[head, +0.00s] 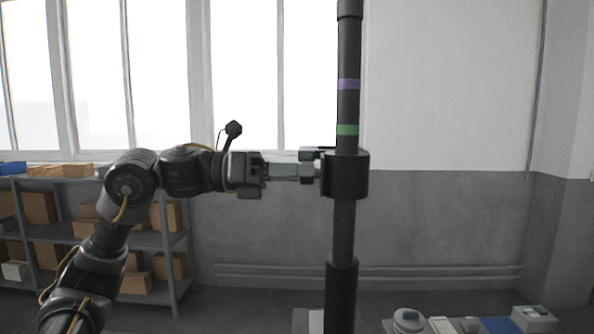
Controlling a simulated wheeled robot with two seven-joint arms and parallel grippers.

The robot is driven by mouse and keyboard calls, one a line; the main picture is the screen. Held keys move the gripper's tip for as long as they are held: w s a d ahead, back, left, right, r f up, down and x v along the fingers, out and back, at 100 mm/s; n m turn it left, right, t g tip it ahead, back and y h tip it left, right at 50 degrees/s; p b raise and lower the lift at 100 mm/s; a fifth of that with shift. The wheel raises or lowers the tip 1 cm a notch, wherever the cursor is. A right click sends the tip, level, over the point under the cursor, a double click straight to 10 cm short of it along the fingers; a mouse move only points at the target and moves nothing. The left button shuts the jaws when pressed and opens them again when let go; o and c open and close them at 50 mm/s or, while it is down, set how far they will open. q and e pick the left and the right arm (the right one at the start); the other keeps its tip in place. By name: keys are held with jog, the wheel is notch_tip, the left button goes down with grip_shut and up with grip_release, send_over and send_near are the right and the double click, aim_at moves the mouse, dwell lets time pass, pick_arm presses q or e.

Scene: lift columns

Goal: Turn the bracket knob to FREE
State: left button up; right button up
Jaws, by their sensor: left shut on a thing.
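A dark vertical lift column (343,240) stands right of the middle of the head view. My left gripper (312,170) reaches in from the left and is shut at the collar's left side, on what appears to be the bracket knob. The knob is mostly hidden by the fingers, and no FREE marking can be read. My right gripper is not in view.
Grey shelves (150,240) with several cardboard boxes stand at the left behind my arm. A round grey-lidded item (408,320) and a small grey box (533,318) lie at the lower right. The space right of the column is clear at collar height.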

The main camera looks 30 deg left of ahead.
pick_arm(q)
jog(key=shift+w+a+r+n+g+p, duration=0.1)
jog(key=shift+n+g+p, duration=0.25)
jog(key=shift+n+p, duration=2.15)
jog(key=shift+n+g+p, duration=0.1)
jog(key=shift+n+g, duration=0.25)
jog(key=shift+n, duration=4.55)
jog(key=o, duration=1)
jog(key=shift+c, duration=0.2)
jog(key=b+v, duration=0.4)
jog(key=v, duration=0.6)
jog(key=shift+a, duration=0.4)
